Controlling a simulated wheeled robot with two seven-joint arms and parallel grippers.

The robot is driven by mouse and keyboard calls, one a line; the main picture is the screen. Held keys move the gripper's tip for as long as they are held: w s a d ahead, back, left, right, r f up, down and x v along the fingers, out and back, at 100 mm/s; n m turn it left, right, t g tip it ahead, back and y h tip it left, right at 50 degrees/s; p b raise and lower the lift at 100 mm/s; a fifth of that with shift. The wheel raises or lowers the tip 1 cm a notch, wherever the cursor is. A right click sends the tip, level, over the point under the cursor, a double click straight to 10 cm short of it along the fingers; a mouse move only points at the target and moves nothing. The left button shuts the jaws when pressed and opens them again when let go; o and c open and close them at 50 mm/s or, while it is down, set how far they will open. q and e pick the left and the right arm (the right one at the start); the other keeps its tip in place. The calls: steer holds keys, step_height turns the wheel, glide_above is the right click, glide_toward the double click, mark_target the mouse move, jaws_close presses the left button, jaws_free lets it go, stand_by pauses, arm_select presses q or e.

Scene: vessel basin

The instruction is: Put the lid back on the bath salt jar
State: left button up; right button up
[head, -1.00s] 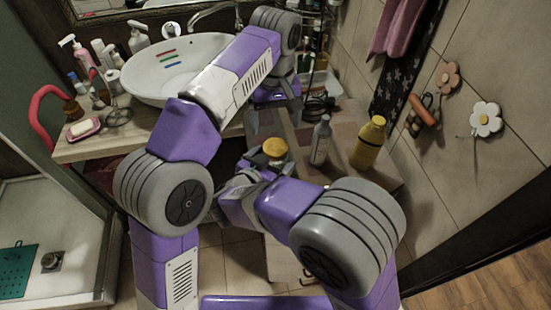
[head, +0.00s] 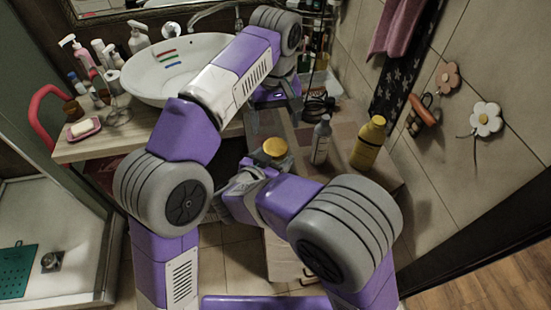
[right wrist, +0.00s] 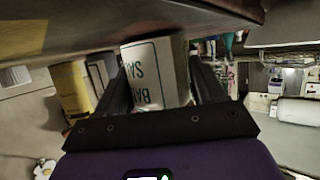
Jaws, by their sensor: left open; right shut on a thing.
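The bath salt jar (head: 264,158) stands at the front of the counter. It has a round yellow-orange top (head: 275,146); I cannot tell whether this is a lid or the contents. My right gripper (head: 252,174) is shut on the jar from the front. In the right wrist view, the white label with green letters (right wrist: 156,75) sits between the two fingers. My left gripper (head: 272,118) is open and empty, behind and above the jar, with its fingers pointing down. I cannot make out a separate loose lid; my left arm hides part of the counter.
A grey bottle (head: 321,140) and a yellow bottle (head: 368,143) stand right of the jar. A white basin (head: 160,75), a soap dish (head: 84,130) and several pump bottles are at the left.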

mark_target(275, 146)
arm_select(q)
steer(key=shift+c, duration=0.8)
steer(key=n, duration=0.5)
steer(key=shift+f, duration=0.3)
steer(key=n, duration=0.6)
steer(key=shift+f, duration=0.1)
steer(key=n, duration=1.1)
steer(key=shift+r+n, duration=0.3)
steer(key=shift+r, duration=0.1)
steer(key=shift+f, duration=4)
